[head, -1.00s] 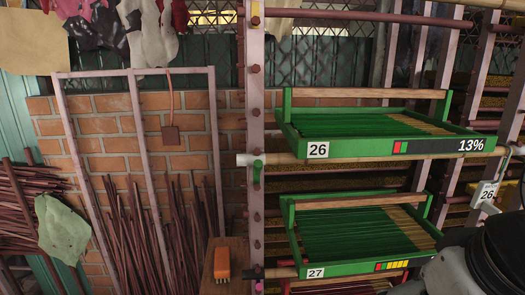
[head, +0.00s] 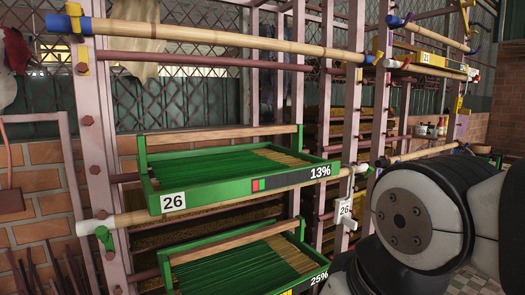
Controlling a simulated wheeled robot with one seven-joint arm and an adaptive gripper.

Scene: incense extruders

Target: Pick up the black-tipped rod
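I cannot make out a black-tipped rod. A long bamboo rod (head: 215,42) with a blue left end runs across the top of the rack. A second bamboo rod (head: 133,217) with a white left end runs below the upper green tray. Two more bamboo rods, an upper one (head: 432,34) and a lower one (head: 425,153), show blue left ends farther back on the right. My gripper is not in view; only dark and grey links of my arm show at the lower right, hiding part of the rack.
A green tray (head: 155,206) marked 26 and 13% holds green sticks. A lower green tray (head: 168,272) reads 25%. A white 26 tag (head: 344,212) hangs beside them. Pink rack posts (head: 101,150) stand at left. A brick wall (head: 40,205) lies behind.

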